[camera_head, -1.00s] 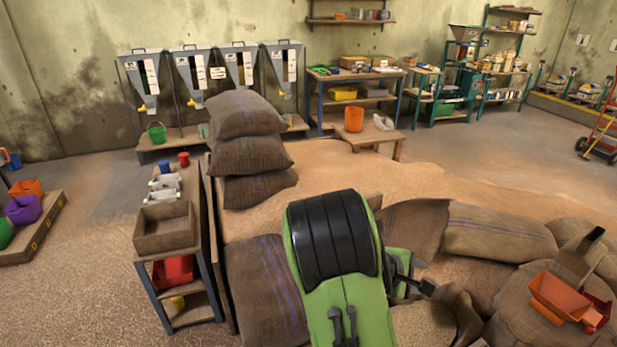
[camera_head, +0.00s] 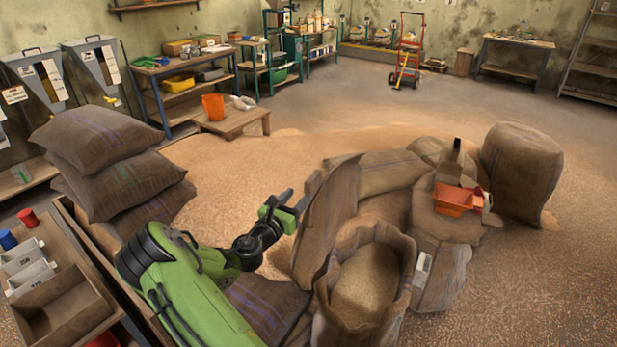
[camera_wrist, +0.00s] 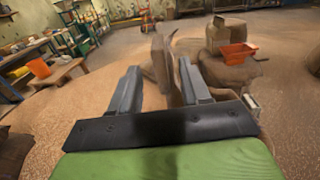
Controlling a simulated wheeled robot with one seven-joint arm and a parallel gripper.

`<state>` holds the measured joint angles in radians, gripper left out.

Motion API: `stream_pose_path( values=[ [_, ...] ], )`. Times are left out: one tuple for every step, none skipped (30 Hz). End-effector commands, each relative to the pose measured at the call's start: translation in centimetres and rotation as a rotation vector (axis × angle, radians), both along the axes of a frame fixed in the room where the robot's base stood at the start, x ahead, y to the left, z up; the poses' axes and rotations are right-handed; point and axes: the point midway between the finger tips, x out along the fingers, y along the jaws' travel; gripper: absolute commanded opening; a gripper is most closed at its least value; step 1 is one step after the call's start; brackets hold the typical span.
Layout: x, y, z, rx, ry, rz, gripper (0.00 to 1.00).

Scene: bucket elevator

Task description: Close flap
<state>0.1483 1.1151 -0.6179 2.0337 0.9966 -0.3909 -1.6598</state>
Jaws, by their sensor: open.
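A tall brown burlap flap (camera_head: 325,222) stands up at the left side of an open sack (camera_head: 391,312) filled with grain (camera_head: 367,278). The flap leans a little and the sack's mouth is uncovered. My gripper (camera_head: 294,203) is open, just left of the flap's upper part in the head view. In the wrist view the flap (camera_wrist: 160,57) shows ahead, between my two spread fingers (camera_wrist: 159,66). Nothing is held, and I cannot tell whether a finger touches the flap.
Stacked sacks (camera_head: 112,165) stand at the left beside a wooden bench (camera_head: 62,305). An orange scoop (camera_head: 453,200) lies on a closed sack at the right. Another full sack (camera_head: 522,172) stands behind it. The grain-strewn floor (camera_head: 240,165) beyond my gripper is open.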

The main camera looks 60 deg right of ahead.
Motion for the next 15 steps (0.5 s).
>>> stream_pose_path(
  values=[
    [-0.2, -1.4, 0.2, -0.003, -0.003, -0.003, 0.47],
    [-0.1, -2.2, 0.1, -0.001, -0.004, -0.002, 0.47],
    [-0.1, -3.2, 0.1, -0.002, -0.004, -0.002, 0.47],
    [-0.2, -3.9, 0.1, -0.002, -0.004, -0.002, 0.47],
    [-0.2, -4.7, 0.1, -0.002, -0.004, -0.003, 0.47],
    [-0.2, -5.7, 0.1, -0.001, -0.005, -0.003, 0.47],
    [-0.2, -6.5, 0.2, -0.002, -0.005, -0.002, 0.47],
    [-0.2, -7.2, 0.1, -0.002, -0.004, -0.002, 0.47],
    [-0.2, -8.1, 0.1, -0.001, -0.004, -0.002, 0.47],
    [-0.2, -8.7, 0.1, -0.001, -0.004, -0.001, 0.47],
    [-0.3, -9.3, 0.1, -0.001, -0.003, -0.001, 0.47],
    [-0.2, -10.0, 0.1, -0.001, -0.004, -0.001, 0.47],
    [-0.2, -10.4, 0.1, 0.0, -0.004, -0.001, 0.47],
    [-0.2, -10.7, 0.0, 0.001, -0.004, 0.0, 0.47],
    [-0.2, -11.1, 0.0, 0.001, -0.003, 0.0, 0.47]
  ],
)
